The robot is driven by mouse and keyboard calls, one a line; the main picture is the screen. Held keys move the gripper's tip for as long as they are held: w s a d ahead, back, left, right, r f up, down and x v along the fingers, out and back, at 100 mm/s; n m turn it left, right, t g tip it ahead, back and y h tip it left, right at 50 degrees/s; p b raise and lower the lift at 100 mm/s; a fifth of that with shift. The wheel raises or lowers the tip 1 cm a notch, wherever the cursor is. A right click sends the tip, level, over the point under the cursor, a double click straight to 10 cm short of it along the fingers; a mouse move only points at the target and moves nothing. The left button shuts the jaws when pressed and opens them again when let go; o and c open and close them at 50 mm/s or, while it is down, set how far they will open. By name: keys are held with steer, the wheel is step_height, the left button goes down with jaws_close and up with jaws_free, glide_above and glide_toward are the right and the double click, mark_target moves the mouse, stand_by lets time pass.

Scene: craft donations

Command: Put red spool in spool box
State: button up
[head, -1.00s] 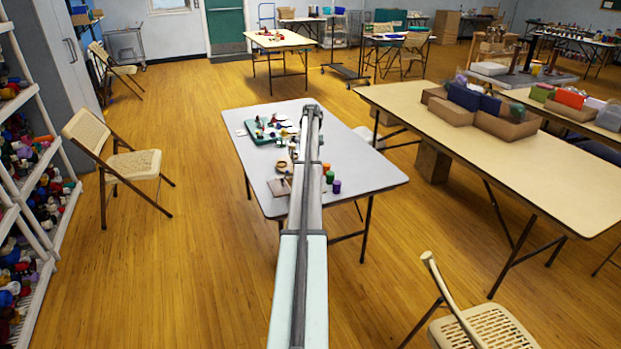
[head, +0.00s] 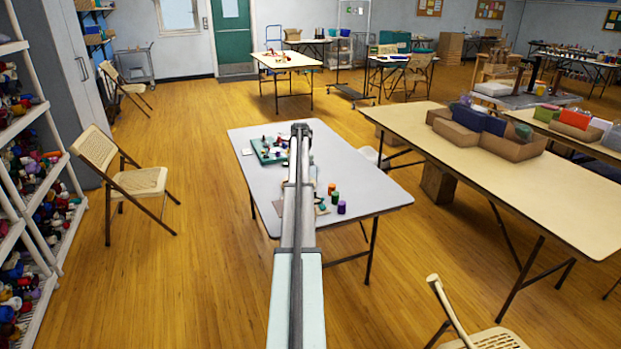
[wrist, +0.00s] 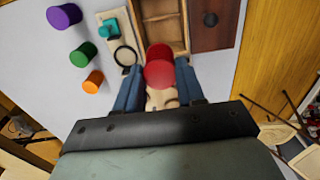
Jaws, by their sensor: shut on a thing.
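In the wrist view the red spool (wrist: 158,66) is between the blue fingertips of my gripper (wrist: 158,78), which is shut on it. A wooden open box with a divider (wrist: 160,17), likely the spool box, lies just beyond the spool. The spool overlaps the box's near end in this view; I cannot tell how high it is held. In the head view my arm hides the gripper, the red spool and most of the box.
Purple (wrist: 64,17), green (wrist: 83,55) and orange (wrist: 93,82) spools stand left of the gripper. A pale board with a teal piece and dark ring (wrist: 125,56) adjoins the box's left side. A dark brown square (wrist: 210,31) lies right. A teal tray (head: 262,157) sits farther back on the grey table (head: 370,193).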

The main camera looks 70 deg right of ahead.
steer(key=shift+w+a, duration=0.1)
steer(key=shift+a, duration=0.35)
steer(key=shift+f, duration=1.85)
steer(key=shift+f, duration=2.15)
steer(key=o, duration=0.9)
steer(key=shift+d, duration=0.1)
steer(key=shift+r, duration=0.1)
steer(key=shift+d+r, duration=0.1)
steer(key=shift+r, duration=3.6)
